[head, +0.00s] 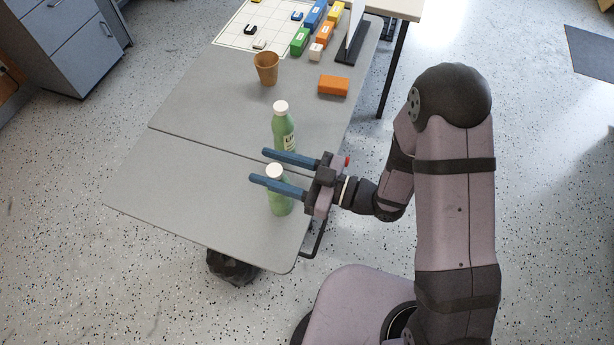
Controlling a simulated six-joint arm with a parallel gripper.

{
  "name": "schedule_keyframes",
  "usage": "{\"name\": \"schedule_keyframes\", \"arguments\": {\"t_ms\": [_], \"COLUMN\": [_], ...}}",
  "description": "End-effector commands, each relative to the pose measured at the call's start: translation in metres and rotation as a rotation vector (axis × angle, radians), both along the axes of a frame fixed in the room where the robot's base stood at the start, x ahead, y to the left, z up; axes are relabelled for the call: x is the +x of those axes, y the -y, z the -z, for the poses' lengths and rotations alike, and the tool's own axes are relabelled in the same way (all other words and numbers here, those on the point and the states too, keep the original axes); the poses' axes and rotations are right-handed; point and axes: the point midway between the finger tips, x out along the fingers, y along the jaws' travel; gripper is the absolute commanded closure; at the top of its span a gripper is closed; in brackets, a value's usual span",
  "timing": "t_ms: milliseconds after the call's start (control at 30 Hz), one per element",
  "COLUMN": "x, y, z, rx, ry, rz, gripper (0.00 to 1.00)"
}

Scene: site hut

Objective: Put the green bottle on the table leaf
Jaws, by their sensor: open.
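Two green bottles with white caps stand upright. The nearer green bottle (280,204) appears to stand on the near table leaf (190,195), close to its right edge. The other green bottle (283,124), with a pale label, stands on the main tabletop beyond the seam. My gripper (257,166) reaches in from the right with its blue fingers open. The nearer finger crosses in front of the nearer bottle below its cap, and the cap shows between the fingers. I cannot tell if either finger touches it. The farther finger passes near the far bottle's base, partly hiding it.
A brown cup (266,68) and an orange block (334,85) stand on the main tabletop (210,95). Behind them are a white grid sheet (240,33) and several coloured blocks. The left part of the leaf is clear. A grey cabinet (75,45) stands at left.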

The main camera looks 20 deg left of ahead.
Motion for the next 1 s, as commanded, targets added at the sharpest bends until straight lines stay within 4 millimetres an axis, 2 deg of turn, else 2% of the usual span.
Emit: {"name": "schedule_keyframes", "arguments": {"t_ms": [300,500,700,1000], "x": [0.002,0.001,0.001,0.0], "y": [0.052,0.076,0.09,0.094], "z": [0.002,0.001,0.0,0.0], "rx": [0.0,0.0,0.0,0.0], "ry": [0.0,0.001,0.0,0.0], "rz": [0.006,0.004,0.002,-0.001], "gripper": [0.56,0.56,0.56,0.56]}}
